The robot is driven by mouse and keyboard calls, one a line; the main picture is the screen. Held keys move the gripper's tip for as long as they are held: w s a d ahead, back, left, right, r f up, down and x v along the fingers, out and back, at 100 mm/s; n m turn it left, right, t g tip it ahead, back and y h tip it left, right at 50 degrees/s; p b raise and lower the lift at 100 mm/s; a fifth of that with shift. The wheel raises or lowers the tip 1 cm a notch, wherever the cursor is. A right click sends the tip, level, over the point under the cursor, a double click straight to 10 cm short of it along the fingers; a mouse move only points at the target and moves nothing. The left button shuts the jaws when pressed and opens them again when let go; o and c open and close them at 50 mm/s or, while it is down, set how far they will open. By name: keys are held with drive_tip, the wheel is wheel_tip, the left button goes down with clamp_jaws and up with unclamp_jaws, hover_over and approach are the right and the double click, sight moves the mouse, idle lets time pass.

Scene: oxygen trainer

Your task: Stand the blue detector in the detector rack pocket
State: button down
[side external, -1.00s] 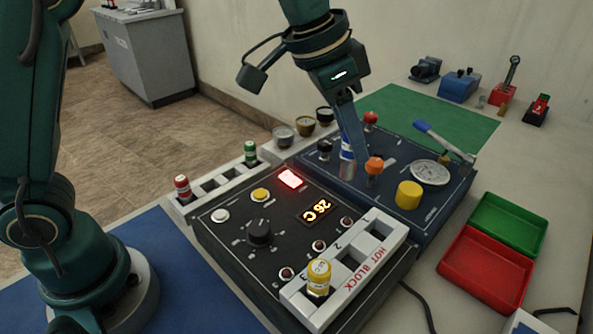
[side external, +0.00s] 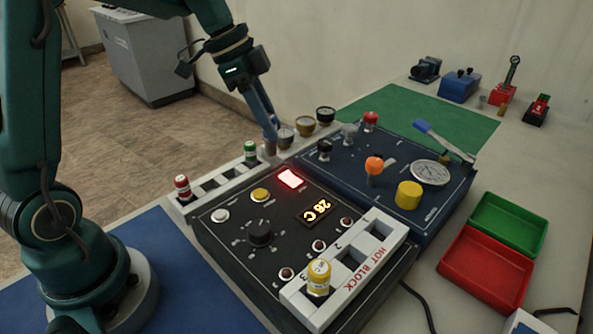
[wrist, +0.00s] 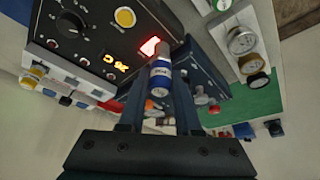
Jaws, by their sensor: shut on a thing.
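My gripper (side external: 272,138) is shut on the blue detector (wrist: 160,82), a small cylinder with a white label and silver end, seen between the fingers in the wrist view. In the side view my fingers hide most of it. The white detector rack (side external: 224,190) lies along the black trainer's far left side. A red-capped detector (side external: 182,188) stands at its near end and a green-capped one (side external: 250,152) towards its far end. My fingertips are at the rack's far end, just right of the green-capped one. I cannot tell whether the blue detector is inside the pocket.
Grey, brass and black-topped round fittings (side external: 305,125) stand just right of my gripper. The black trainer box (side external: 235,270) carries a knob and a hot block with a yellow detector (side external: 319,278). The blue panel (side external: 335,190) with an orange knob lies to the right.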

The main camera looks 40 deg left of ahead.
drive_tip(key=s+a+f+n+t+y, duration=0.1)
drive_tip(key=s+a+f+n, duration=0.1)
drive_tip(key=a, duration=0.7)
drive_tip(key=shift+s+n, duration=0.6)
drive_tip(key=shift+s, duration=0.2)
drive_tip(key=shift+a+f, duration=0.1)
drive_tip(key=shift+f, duration=2.45)
drive_tip(key=shift+f, duration=0.25)
drive_tip(key=shift+f, duration=0.7)
drive_tip(key=shift+f, duration=0.35)
drive_tip(key=shift+f, duration=0.35)
